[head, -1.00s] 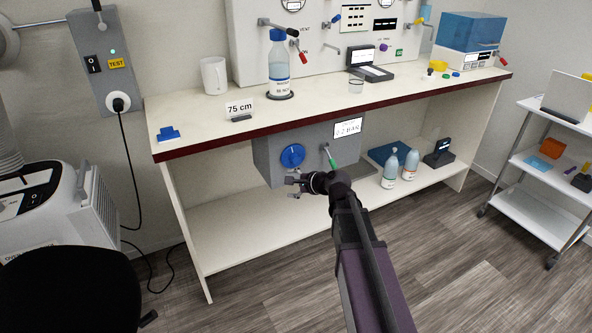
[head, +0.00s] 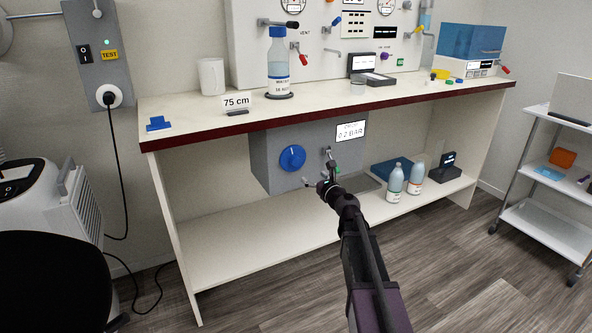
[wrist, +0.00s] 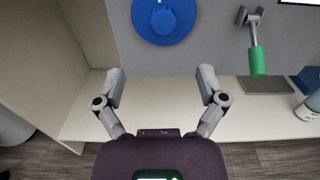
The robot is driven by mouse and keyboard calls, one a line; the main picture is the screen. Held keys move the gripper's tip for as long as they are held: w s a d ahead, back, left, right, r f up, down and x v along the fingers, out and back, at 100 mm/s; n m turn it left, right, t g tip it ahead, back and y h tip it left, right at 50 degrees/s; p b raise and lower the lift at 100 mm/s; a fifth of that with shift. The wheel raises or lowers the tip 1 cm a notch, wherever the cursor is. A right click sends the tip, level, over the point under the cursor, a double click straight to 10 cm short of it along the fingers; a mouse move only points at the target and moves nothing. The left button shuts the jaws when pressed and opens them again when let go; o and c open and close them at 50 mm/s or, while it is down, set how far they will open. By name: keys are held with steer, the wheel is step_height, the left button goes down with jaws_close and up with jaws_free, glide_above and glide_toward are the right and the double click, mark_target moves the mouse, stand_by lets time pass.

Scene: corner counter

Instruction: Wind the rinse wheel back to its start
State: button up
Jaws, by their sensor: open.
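The blue round wheel (head: 292,158) is on the front of the grey box under the counter, with a lighter raised mark on its upper part. It also shows at the top of the wrist view (wrist: 163,22), partly cut off by the frame edge. My gripper (head: 320,182) is low and to the right of the wheel in the head view. In the wrist view my gripper (wrist: 161,78) has its two fingers wide apart with nothing between them, and the wheel lies beyond the fingertips, apart from them.
A lever with a green grip (wrist: 257,60) hangs right of the wheel on the same box. A display reading 0.2 BAR (head: 350,131) is above it. Bottles (head: 395,183) stand on the lower shelf at right. The shelf's left part (head: 215,250) is clear.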

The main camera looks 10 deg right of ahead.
mark_target(297, 161)
steer(key=shift+w+d+f, duration=0.1)
steer(key=shift+d, duration=0.1)
stand_by(0.3)
steer(key=x, duration=1.4)
steer(key=shift+d, duration=0.1)
steer(key=c, duration=1.1)
